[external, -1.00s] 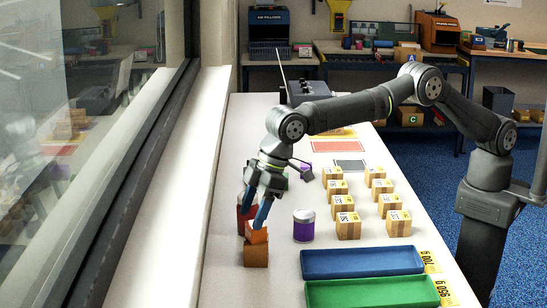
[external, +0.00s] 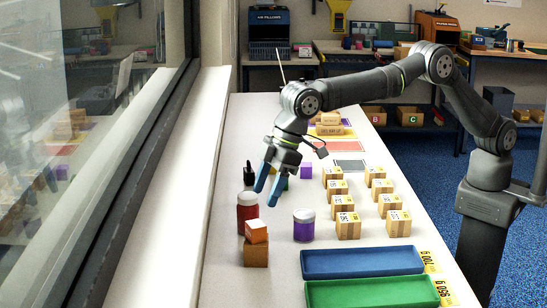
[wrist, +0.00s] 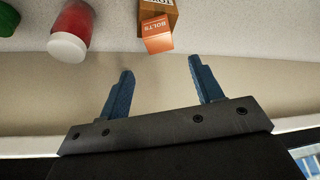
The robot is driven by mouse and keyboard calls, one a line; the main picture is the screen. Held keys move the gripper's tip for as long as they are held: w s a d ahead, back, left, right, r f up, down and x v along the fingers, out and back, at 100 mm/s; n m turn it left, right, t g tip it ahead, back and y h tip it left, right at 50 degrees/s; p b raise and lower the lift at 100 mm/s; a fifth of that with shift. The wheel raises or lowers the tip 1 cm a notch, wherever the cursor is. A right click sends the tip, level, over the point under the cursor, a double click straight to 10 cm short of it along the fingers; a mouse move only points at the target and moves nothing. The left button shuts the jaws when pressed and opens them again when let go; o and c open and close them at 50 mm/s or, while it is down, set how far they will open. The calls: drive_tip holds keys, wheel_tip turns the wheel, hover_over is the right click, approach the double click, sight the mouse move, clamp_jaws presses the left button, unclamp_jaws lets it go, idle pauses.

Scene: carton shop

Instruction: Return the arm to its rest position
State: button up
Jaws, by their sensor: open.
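My gripper (external: 268,189) is open and empty, raised above the table, with its blue fingers pointing down. In the wrist view my gripper (wrist: 163,92) shows both fingers spread with nothing between them. Below it in the external view, an orange box (external: 256,231) sits on a brown box (external: 256,253) near the left side of the table. The orange box (wrist: 157,34), marked BOLTS, is clear of the fingertips in the wrist view.
A red jar with a white lid (external: 247,208) stands just behind the stacked boxes. A purple jar (external: 304,226) stands to their right. Several small cartons (external: 348,226) stand in two rows. Blue (external: 362,262) and green (external: 372,292) trays lie at the front. The window ledge (external: 178,190) borders the left.

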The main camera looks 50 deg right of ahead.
sight(254, 224)
drive_tip(key=x, duration=0.9)
wheel_tip(254, 224, up, 5)
drive_tip(key=shift+f, duration=0.2)
drive_tip(key=w+d+r, duration=0.6)
drive_tip(key=w+d, duration=0.1)
drive_tip(key=d, duration=0.2)
drive_tip(key=w+d+f+m+t, duration=0.1)
drive_tip(key=w+d+f+m, duration=0.2)
drive_tip(key=d, duration=0.8)
drive_tip(key=w+d+f+m, duration=0.1)
drive_tip(key=w+d+f, duration=0.3)
drive_tip(key=d, duration=0.7)
drive_tip(key=s+a+f, duration=0.2)
drive_tip(key=a+f, duration=0.1)
drive_tip(key=a, duration=0.3)
drive_tip(key=shift+f+h, duration=0.15)
drive_tip(key=shift+h, duration=0.15)
